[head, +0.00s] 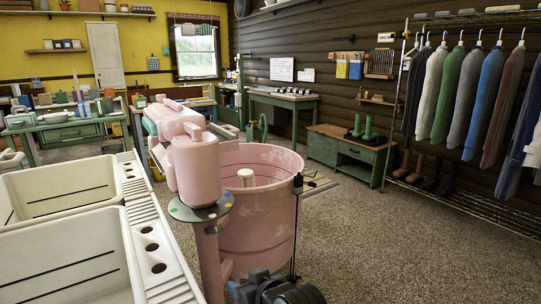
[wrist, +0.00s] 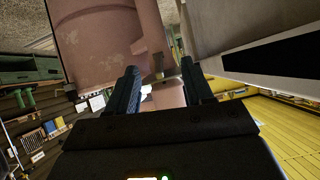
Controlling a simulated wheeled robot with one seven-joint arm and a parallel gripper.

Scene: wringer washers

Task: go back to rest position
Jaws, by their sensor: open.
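My gripper (wrist: 162,90) is open in the wrist view, its two dark ribbed fingers apart with nothing held between them. In the head view a dark and bluish part of my arm and gripper (head: 234,289) shows at the bottom edge, low in front of the pink washer; its fingertips are not clear there. The pink wringer washer (head: 262,225) stands upright, its round tub open at the top and a pink wringer head (head: 194,165) on a post at its left. In the tilted wrist view, the washer (wrist: 105,45) fills the upper left beyond the fingers.
Cream laundry sinks (head: 55,260) stand close at the left; a pale sink side also shows in the wrist view (wrist: 235,25). A rack of hanging clothes (head: 465,90) and a green cabinet (head: 345,155) stand by the wall. Speckled floor (head: 430,245) is clear at the right.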

